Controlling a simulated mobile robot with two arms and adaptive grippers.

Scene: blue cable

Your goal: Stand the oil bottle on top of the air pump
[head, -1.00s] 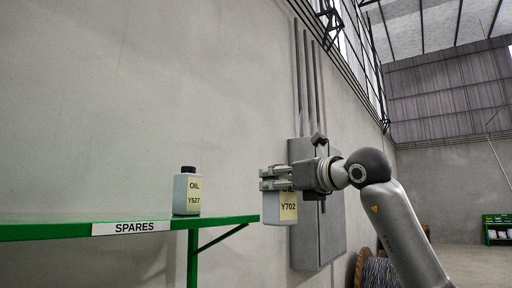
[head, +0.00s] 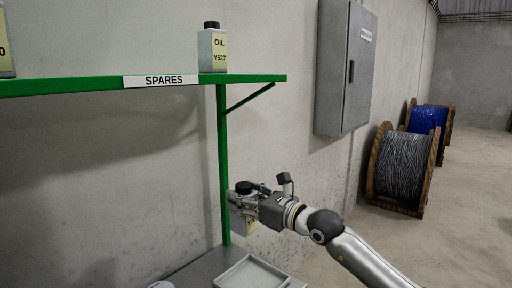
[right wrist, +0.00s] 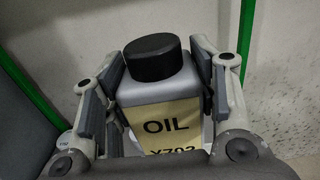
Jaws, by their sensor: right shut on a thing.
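My right gripper (head: 238,203) is shut on an oil bottle (head: 251,227), held upright above the grey bench, near the green shelf post. In the right wrist view the gripper's fingers (right wrist: 165,95) press on both sides of the grey bottle (right wrist: 160,90), which has a black cap and a yellow label reading OIL Y702. In the head view the gripper hides much of the bottle. I cannot make out the air pump in these frames. My left gripper is not in view.
Another oil bottle, Y527 (head: 212,52), stands on the green SPARES shelf (head: 60,86), with part of one more bottle (head: 5,45) at far left. Below are a pale tray (head: 252,274) and a partly cut-off white round thing (head: 161,285). Cable drums (head: 402,168) stand at right.

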